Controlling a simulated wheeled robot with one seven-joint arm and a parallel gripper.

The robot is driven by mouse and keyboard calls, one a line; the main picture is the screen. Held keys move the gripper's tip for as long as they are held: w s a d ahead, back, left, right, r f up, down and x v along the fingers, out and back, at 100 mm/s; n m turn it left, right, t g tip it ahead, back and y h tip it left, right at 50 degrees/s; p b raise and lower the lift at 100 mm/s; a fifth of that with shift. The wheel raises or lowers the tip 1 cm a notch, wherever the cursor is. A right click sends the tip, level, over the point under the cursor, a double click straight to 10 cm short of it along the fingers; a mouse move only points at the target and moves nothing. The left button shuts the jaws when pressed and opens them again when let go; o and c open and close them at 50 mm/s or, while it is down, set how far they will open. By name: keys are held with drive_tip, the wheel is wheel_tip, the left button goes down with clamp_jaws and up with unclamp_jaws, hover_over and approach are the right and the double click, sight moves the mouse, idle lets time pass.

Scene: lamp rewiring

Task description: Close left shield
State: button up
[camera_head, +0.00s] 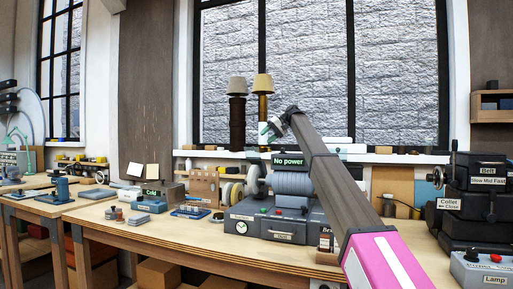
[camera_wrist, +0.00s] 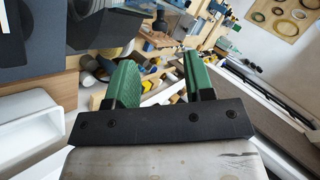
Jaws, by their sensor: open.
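The bench grinder (camera_head: 290,184) stands on the workbench behind my arm, with a grey drum body, a dark base and a "No power" sign. Its left wheel (camera_head: 254,180) faces left. A pale, clear-looking plate (camera_head: 257,155) sits above that wheel; it seems to be the left shield, tilted up, but it is too small to be sure. My gripper (camera_head: 270,129) is raised above and behind the grinder's left side, apart from it. In the wrist view its two green-padded fingers (camera_wrist: 162,75) are spread with nothing held between them. The grinder's right wheel is hidden by my arm.
Two lamps (camera_head: 237,100) stand behind the grinder by the window. Small blocks (camera_head: 140,219) lie left of the grinder.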

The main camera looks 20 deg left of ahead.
hover_over(256, 158)
drive_tip(key=f, duration=0.3)
drive_tip(key=w+f, duration=0.1)
drive_tip(key=f, duration=0.1)
drive_tip(key=shift+s, duration=0.1)
clamp_jaws()
